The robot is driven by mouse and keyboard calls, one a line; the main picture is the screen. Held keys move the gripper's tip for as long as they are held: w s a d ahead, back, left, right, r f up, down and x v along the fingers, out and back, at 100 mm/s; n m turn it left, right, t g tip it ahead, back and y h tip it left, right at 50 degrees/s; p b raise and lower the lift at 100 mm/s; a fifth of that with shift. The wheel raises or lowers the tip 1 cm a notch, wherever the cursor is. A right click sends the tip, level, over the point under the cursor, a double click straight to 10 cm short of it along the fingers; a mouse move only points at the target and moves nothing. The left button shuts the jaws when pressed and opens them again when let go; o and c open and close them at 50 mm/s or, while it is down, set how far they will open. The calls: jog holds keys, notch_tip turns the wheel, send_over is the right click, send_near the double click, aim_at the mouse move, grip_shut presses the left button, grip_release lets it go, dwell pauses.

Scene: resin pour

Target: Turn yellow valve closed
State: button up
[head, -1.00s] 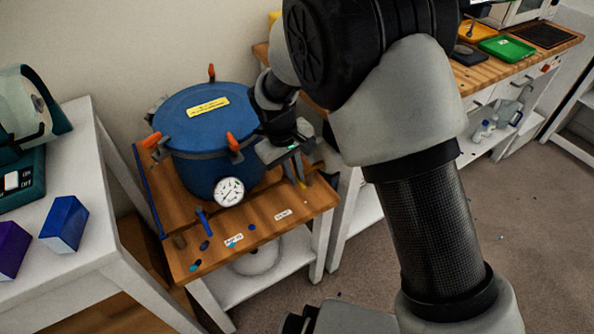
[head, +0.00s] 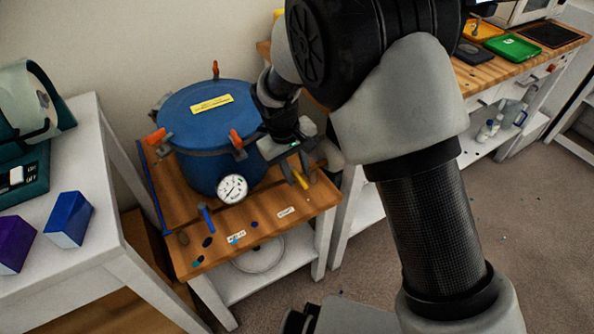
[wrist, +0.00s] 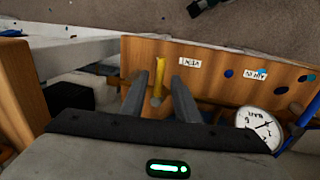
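The yellow valve handle (head: 301,180) is a short bar at the right side of the wooden stand, beside the blue pressure pot (head: 205,165). In the wrist view the yellow handle (wrist: 160,76) points away from my gripper, toward the panel with the small white labels. My gripper (wrist: 155,82) is open, with one finger on each side of the handle. Gaps show between handle and fingers, so it is not gripped. In the head view my gripper (head: 298,168) is just right of the pot. The valve body is mostly hidden.
A blue valve handle (head: 206,218) and a white gauge (head: 232,188) are at the stand's front, left of the yellow handle. Orange clamps (head: 236,139) stick out around the pot lid. A white table (head: 95,250) stands at left; open floor lies at right.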

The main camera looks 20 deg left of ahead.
notch_tip(320, 180, up, 17)
jog(key=s+a+p, duration=0.2)
jog(key=p, duration=0.1)
jog(key=shift+s, duration=0.25)
jog(key=shift+a, duration=0.1)
jog(key=s+d+r+m+y, duration=0.1)
jog(key=d+r+m, duration=0.1)
jog(key=d+r, duration=0.35)
jog(key=s+d+r+m+t, duration=0.1)
jog(key=d+r, duration=0.1)
jog(key=d, duration=0.6)
jog(key=s+d+r+m+y, duration=0.1)
jog(key=d+r+m, duration=0.1)
jog(key=d+r, duration=0.35)
jog(key=s+d+m+t, duration=0.3)
jog(key=s+d+m, duration=0.2)
jog(key=s+d, duration=0.85)
notch_tip(320, 180, up, 16)
jog(key=w+d+p, duration=0.1)
jog(key=p, duration=1.6)
jog(key=shift+w+d+h, duration=0.3)
jog(key=shift+w+d, duration=0.05)
jog(key=shift+d, duration=0.05)
